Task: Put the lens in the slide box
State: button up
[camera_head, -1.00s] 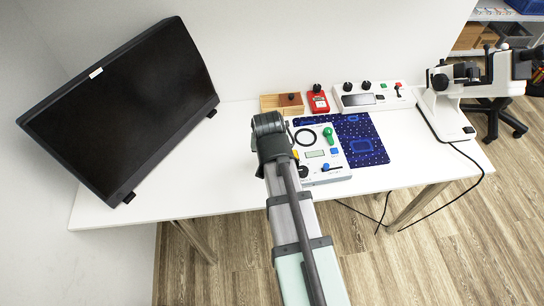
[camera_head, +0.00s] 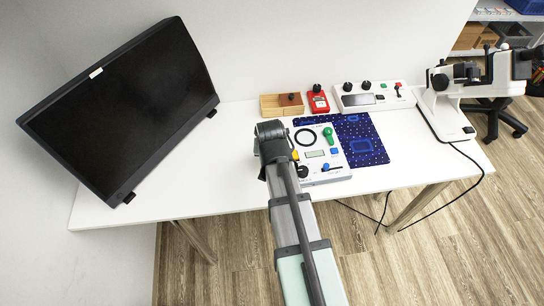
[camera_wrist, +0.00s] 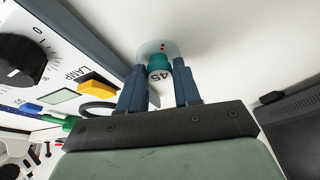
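The lens (camera_wrist: 168,47) is in the wrist view, a clear disc with a teal knob and a white cap marked "4S" or "45". My gripper (camera_wrist: 160,66) has its two blue-grey fingers on either side of the knob, with a narrow gap seeming to show on the right. Whether the disc touches the white table cannot be told. In the head view my arm hides the gripper and the lens. The slide box appears to be the light wooden box (camera_head: 268,109) at the back of the table, open-topped, with a dark round knob at its right part.
A lamp control panel (camera_head: 312,163) lies just right of my arm, partly on a blue mat (camera_head: 372,150). A red meter (camera_head: 318,103) and a white console (camera_head: 350,101) stand right of the box. A monitor (camera_head: 125,105) is left, a white microscope (camera_head: 450,95) right. Table left of my arm is clear.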

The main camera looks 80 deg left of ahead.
grip_shut()
